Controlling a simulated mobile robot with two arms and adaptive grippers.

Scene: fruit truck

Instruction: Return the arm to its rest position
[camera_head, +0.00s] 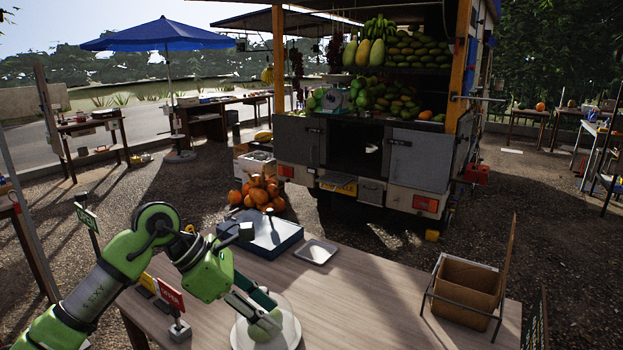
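My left arm comes in from the lower left, green and grey. Its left gripper (262,308) points down over a round white plate (240,338) at the table's front edge. A green fruit (265,326) is on the plate, right at the fingertips. The fingers overlap the fruit's upper part in this view, and I cannot tell whether they grip it or stand apart from it. My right gripper is not in view.
The wooden table (370,300) holds a blue tray (270,236), a small silver tray (316,251), a red sign (171,296) close to my arm, and a cardboard box (467,284) in a wire frame. The fruit truck (420,160) stands behind. The table's middle is clear.

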